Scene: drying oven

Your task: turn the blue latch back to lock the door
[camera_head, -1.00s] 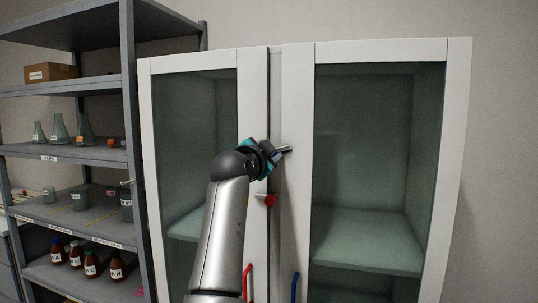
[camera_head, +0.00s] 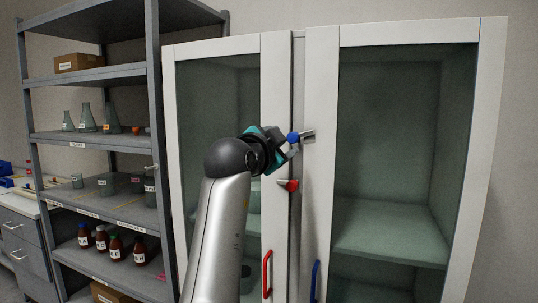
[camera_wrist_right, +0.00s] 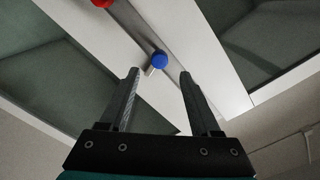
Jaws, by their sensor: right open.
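The blue latch (camera_head: 293,137) sits high at the seam between the cabinet doors. Its metal lever lies sideways, pointing right onto the frame of the right door (camera_head: 322,100). My right gripper (camera_head: 287,147) is at the latch, just left of it, with its teal wrist partly covering the area. In the right wrist view the fingers (camera_wrist_right: 159,74) are open, and the blue latch (camera_wrist_right: 159,59) shows just beyond the gap between the tips. I cannot tell whether a finger touches the lever. Both doors look shut. My left gripper is not in view.
A red handle (camera_head: 267,272) and a blue handle (camera_head: 315,280) are lower down. A grey shelf (camera_head: 155,100) with flasks and bottles stands close on the left.

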